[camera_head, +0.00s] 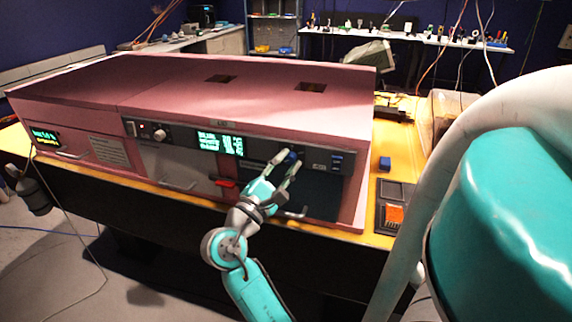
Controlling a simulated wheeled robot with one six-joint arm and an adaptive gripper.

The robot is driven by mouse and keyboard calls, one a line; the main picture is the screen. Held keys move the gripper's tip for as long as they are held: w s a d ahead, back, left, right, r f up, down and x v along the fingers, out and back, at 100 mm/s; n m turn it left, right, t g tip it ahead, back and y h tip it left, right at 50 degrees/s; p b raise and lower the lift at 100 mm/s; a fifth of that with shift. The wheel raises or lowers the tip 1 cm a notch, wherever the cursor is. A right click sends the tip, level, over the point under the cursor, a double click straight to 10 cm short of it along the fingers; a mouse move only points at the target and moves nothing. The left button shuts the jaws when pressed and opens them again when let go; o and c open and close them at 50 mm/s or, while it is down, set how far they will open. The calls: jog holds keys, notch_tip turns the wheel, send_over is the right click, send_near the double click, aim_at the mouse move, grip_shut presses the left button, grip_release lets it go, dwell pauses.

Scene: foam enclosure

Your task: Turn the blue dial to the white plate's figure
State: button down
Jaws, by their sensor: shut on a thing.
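The blue dial (291,157) is on the dark right-hand front panel of the pink machine (255,105). My gripper (288,160) reaches up to it from below, with its two fingers shut on either side of the dial. The fingers partly cover the dial, so its pointer and any marks around it cannot be made out.
A handle (291,214) is below my gripper and a red latch (226,183) to its left. A small blue block (385,163) and a black tray with an orange item (394,214) lie on the yellow bench at right. Another knob (159,135) is further left.

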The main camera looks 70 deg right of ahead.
jog(key=m+y, duration=0.1)
jog(key=m, duration=0.2)
jog(key=m+g, duration=0.1)
jog(key=m, duration=0.2)
jog(key=shift+r+y, duration=0.15)
jog(key=shift+y, duration=0.25)
jog(key=m+y, duration=0.2)
jog(key=m, duration=0.2)
jog(key=shift+m, duration=0.4)
jog(key=c, duration=0.9)
grip_release()
jog(key=shift+w+a, duration=0.1)
jog(key=v, duration=1.1)
jog(key=shift+w+a+r, duration=0.15)
jog(key=shift+a, duration=0.25)
